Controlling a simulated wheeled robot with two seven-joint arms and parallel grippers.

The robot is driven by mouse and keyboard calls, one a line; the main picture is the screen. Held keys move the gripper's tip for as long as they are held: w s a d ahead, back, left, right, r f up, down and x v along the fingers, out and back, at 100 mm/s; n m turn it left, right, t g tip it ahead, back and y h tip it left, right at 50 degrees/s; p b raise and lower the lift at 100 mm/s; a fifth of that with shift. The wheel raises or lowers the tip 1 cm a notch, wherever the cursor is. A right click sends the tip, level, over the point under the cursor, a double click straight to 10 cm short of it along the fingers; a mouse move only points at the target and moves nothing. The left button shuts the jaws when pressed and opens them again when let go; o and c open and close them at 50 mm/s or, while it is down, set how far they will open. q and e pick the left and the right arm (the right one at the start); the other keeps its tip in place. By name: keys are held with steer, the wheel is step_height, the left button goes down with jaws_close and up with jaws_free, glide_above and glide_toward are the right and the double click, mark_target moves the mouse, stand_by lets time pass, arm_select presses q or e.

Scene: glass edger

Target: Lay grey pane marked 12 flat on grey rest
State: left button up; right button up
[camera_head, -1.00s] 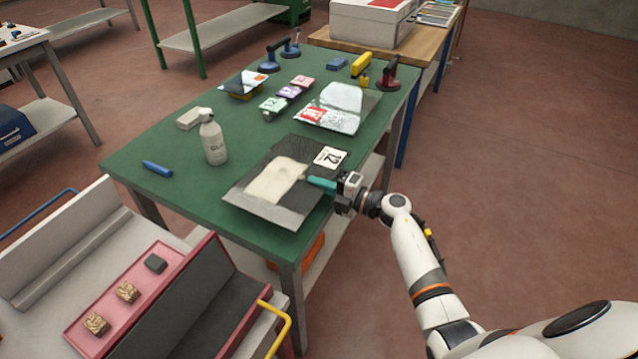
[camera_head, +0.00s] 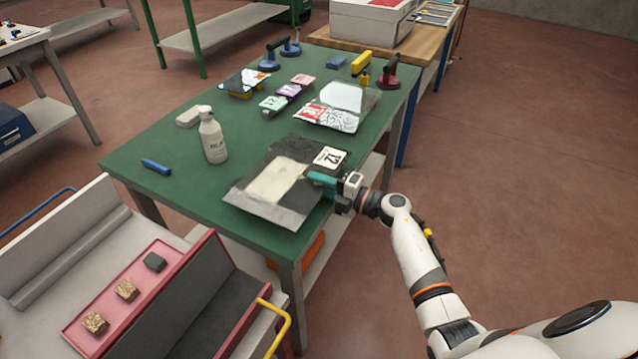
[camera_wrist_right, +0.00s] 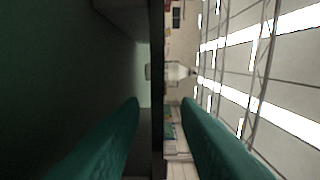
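The grey pane marked 12 (camera_head: 278,182) lies flat or nearly flat at the near end of the green table, its white 12 label at the far right corner and a pale reflection across it. What looks like the grey rest (camera_head: 262,217) is beneath it, mostly hidden; I cannot tell whether they touch everywhere. My right gripper (camera_head: 322,179) is at the pane's right edge. In the right wrist view its teal fingers (camera_wrist_right: 160,103) are apart, with the pane's dark edge between them and gaps on both sides. My left gripper is out of view.
A white spray bottle (camera_head: 212,138) and blue marker (camera_head: 156,167) are left of the pane. Another pane (camera_head: 340,108), small coloured blocks (camera_head: 288,91) and suction cups (camera_head: 388,73) stand farther back. A red tray (camera_head: 125,292) is at near left.

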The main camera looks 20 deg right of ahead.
steer(key=shift+f, duration=0.2)
steer(key=shift+s+d, duration=0.25)
steer(key=shift+s, duration=0.05)
steer(key=b+v, duration=0.1)
steer(key=v, duration=1)
steer(key=shift+s+d+r, duration=0.1)
steer(key=shift+d+r, duration=0.05)
